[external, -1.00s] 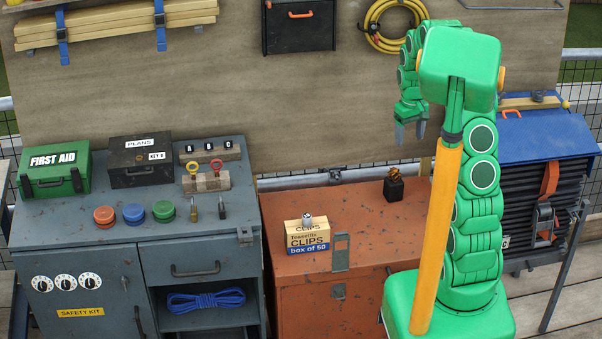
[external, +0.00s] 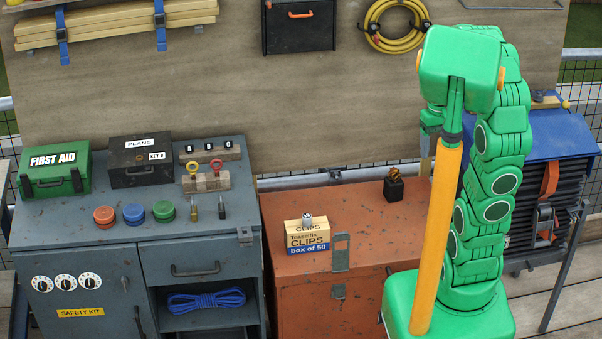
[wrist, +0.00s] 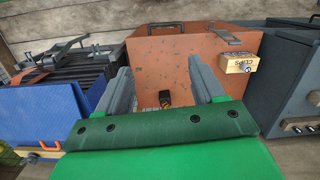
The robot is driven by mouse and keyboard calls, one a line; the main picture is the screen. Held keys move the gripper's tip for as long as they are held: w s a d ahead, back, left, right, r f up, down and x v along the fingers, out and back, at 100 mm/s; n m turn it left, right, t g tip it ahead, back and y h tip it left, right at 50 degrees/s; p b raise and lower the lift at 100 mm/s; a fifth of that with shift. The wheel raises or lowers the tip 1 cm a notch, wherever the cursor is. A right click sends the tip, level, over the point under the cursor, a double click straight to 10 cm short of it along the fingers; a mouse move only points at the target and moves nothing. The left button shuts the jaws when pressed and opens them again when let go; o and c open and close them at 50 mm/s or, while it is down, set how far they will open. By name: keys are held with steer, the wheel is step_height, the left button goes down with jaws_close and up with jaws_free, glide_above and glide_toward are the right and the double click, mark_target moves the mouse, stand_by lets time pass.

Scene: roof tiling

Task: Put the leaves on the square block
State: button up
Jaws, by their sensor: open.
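A small dark square block (external: 394,188) stands on the right part of the orange chest top, with a brownish clump (external: 392,172) on it. The clump may be the leaves, but it is too small to be sure. The block also shows in the wrist view (wrist: 165,103), low between my fingers, with an orange-brown top. My gripper (wrist: 163,78) is open, with nothing between its fingers. In the external view my gripper (external: 427,148) is partly hidden behind my arm, above and to the right of the block. I see no other clear leaves on the worktops.
A clips box (external: 307,237) with a small cylinder on top stands on the orange chest (external: 350,215). The grey cabinet (external: 80,230) at left carries boxes, coloured discs and keys. A blue-lidded unit (external: 550,145) is at right. The chest top between clips box and block is clear.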

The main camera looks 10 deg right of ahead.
steer(key=s+r+m, duration=0.1)
steer(key=s, duration=1.4)
steer(key=shift+s+r+g, duration=0.3)
steer(key=shift+s, duration=0.1)
